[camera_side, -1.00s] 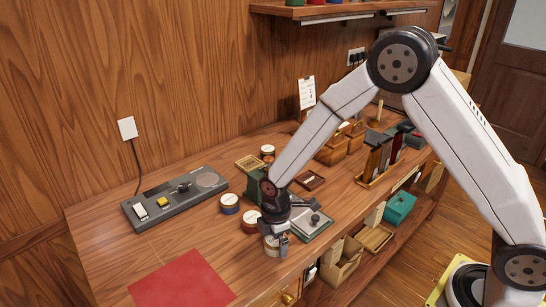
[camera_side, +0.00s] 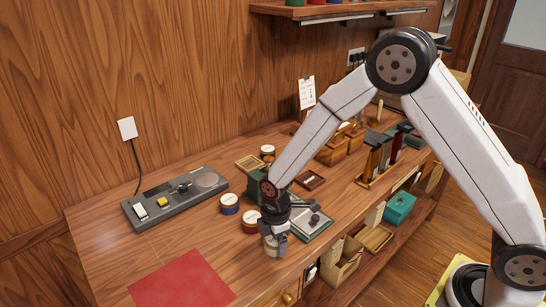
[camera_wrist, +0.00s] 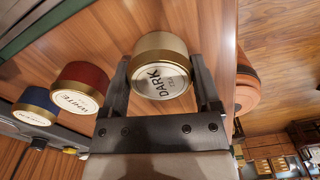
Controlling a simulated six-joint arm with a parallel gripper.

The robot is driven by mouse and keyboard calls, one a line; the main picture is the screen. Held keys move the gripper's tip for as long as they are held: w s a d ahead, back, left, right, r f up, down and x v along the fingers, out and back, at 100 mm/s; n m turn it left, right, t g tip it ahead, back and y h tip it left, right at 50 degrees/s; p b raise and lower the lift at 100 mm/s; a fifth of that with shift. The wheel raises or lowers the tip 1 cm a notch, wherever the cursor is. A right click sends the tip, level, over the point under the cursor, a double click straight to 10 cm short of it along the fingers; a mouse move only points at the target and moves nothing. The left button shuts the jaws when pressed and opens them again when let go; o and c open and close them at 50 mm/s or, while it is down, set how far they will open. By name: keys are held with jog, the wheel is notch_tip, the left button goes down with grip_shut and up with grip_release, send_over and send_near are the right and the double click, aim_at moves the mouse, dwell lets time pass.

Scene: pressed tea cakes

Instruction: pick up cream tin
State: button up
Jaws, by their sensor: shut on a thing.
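The cream tin (camera_side: 271,249) stands on the bench near its front edge, partly hidden by my gripper in the side view. In the wrist view the cream tin (camera_wrist: 162,48) has a gold rim and a white label reading "DARK". My gripper (camera_side: 275,238) reaches down over it from above. In the wrist view my gripper (camera_wrist: 160,80) has a finger against each side of the tin and is shut on it. I cannot see any gap under the tin.
A red tin (camera_side: 251,221) stands close beside, with a blue tin (camera_side: 229,204) farther left. A grey scale-like device (camera_side: 175,198) lies behind. A tray with a knobbed metal piece (camera_side: 312,225) is just right. A red mat (camera_side: 182,282) lies at front left on clear bench.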

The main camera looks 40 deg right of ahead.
jog(key=shift+r, duration=0.1)
jog(key=shift+r, duration=0.75)
jog(key=s+d+r, duration=0.2)
jog(key=s+r, duration=0.9)
jog(key=s, duration=0.2)
jog(key=shift+s+d+r, duration=0.15)
jog(key=shift+s+d, duration=0.15)
jog(key=shift+s, duration=0.1)
